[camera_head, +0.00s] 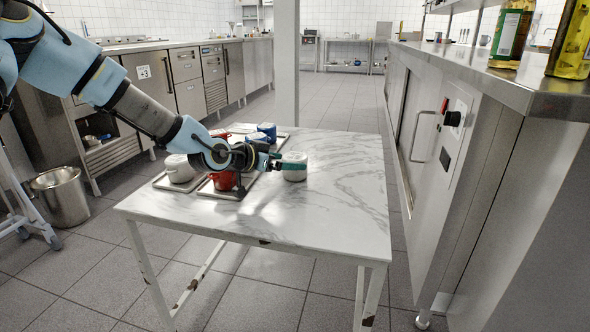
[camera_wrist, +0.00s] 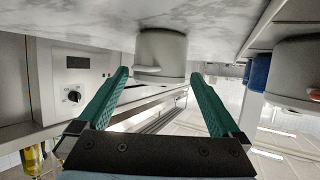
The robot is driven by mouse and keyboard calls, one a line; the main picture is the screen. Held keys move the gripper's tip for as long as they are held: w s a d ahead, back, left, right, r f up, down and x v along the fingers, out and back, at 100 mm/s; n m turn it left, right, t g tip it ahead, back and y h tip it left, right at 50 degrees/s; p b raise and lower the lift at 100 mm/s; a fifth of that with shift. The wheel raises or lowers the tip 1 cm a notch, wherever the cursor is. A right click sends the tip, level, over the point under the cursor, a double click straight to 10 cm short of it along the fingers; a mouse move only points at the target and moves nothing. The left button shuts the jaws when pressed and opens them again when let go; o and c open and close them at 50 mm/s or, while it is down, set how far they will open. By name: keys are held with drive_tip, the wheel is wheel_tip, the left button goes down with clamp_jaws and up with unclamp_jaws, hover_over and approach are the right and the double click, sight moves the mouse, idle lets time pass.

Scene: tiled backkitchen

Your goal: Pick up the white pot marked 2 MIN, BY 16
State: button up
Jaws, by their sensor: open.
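A white pot (camera_head: 294,168) stands upright on the marble-topped table, to the right of the trays. In the wrist view the white pot (camera_wrist: 161,50) appears upside down, between the fingertips in the picture. No lettering on it can be read. My gripper (camera_head: 283,165) is at the pot's left side in the head view. In the wrist view my gripper (camera_wrist: 160,76) is open, its green fingers spread to either side of the pot. Whether the fingertips reach around the pot or stop just short of it, I cannot tell.
Another white pot (camera_head: 179,168), a red pot (camera_head: 222,181) and blue pots (camera_head: 267,130) stand on trays at the table's left, close under my arm. The table's front and right (camera_head: 335,215) are clear. A steel counter (camera_head: 545,90) with bottles runs along the right.

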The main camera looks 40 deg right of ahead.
drive_tip(key=shift+b+x, duration=0.3)
drive_tip(key=shift+x, duration=1.65)
drive_tip(key=shift+r, duration=0.15)
drive_tip(key=c, duration=1.4)
